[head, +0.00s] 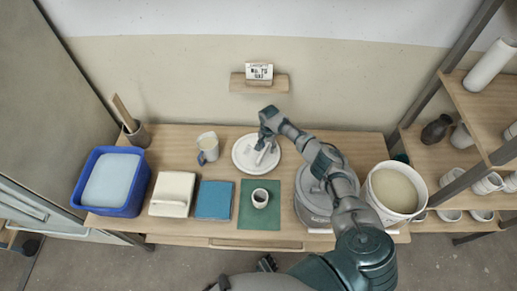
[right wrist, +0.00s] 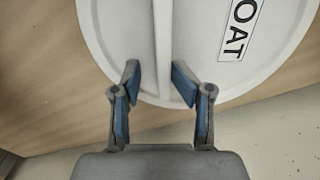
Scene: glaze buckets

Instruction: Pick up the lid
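The lid (head: 241,159) is a round white disc lying flat on the wooden table, toward the back. In the right wrist view the lid (right wrist: 110,35) has a raised straight bar handle (right wrist: 161,45) and a label reading "OAT", partly cut off. My right gripper (head: 266,142) is over the lid. In the wrist view its fingers (right wrist: 158,78) are open, one on each side of the bar's near end, with gaps showing on both sides. My left gripper (head: 267,263) seems to show as a small dark shape at the bottom edge, too small to read.
A grey lidded bucket (head: 312,203) stands under my right arm, beside an open bucket of pale glaze (head: 369,199). A cup (head: 260,198) stands on a green mat (head: 246,219). A jug (head: 208,147), blue tub (head: 137,190) and blue tile (head: 213,200) are to the left.

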